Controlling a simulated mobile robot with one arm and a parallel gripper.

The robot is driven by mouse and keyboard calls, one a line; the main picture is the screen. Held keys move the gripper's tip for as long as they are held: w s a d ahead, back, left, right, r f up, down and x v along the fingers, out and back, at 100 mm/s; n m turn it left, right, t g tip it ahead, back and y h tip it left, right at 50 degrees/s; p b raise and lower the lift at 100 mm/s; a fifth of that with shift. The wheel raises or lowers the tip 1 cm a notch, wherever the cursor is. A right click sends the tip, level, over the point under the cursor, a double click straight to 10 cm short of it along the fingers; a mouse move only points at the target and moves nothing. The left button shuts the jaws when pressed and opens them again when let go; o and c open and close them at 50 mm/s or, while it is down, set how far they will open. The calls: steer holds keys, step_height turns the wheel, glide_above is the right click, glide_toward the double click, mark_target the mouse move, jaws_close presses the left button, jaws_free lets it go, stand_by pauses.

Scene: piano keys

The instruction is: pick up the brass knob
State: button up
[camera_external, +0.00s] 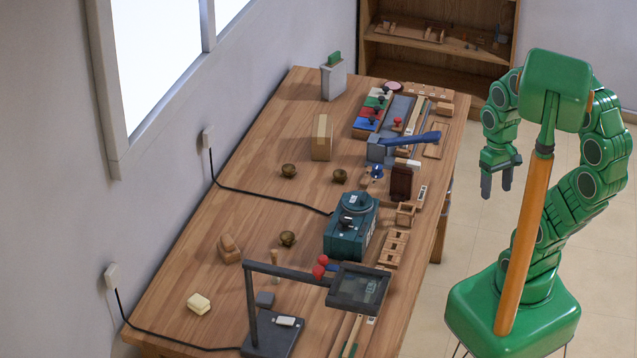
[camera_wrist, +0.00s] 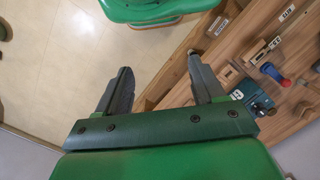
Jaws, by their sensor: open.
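Three dark brass-coloured round knobs stand on the wooden table in the external view: one at the back left (camera_external: 289,170), one right of it (camera_external: 340,176), and one nearer the front (camera_external: 287,238). I cannot tell which one is the task's brass knob. My gripper (camera_external: 497,185) hangs to the right of the table, beyond its edge and well apart from the knobs. It is open and empty, fingers pointing down. In the wrist view, my gripper (camera_wrist: 160,66) shows its two fingers spread over the floor and table edge. No knob is clearly identifiable there.
A teal machine (camera_external: 345,243) and a magnifier lamp (camera_external: 357,288) stand near the knobs. A blue-handled tool (camera_external: 410,138), a cardboard-coloured box (camera_external: 322,138) and wooden trays (camera_external: 393,248) are on the table (camera_external: 205,255). A black cable (camera_external: 262,195) runs across it.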

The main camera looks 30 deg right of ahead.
steer(key=shift+d+f, duration=0.1)
steer(key=shift+d, duration=0.7)
steer(key=w+a+n, duration=0.3)
steer(key=w, duration=0.5)
steer(key=w+a+n, duration=0.4)
steer(key=w, duration=0.4)
steer(key=n+t, duration=0.2)
steer(key=n, duration=1.5)
glide_above(289, 233)
steer(key=f, duration=1.7)
steer(key=shift+s+d+f, duration=0.1)
steer(key=shift+d+f, duration=0.25)
steer(key=shift+f, duration=0.05)
steer(key=shift+a+f, duration=0.3)
steer(key=shift+a, duration=0.2)
steer(key=shift+d+f, duration=0.1)
steer(key=shift+f, duration=3.8)
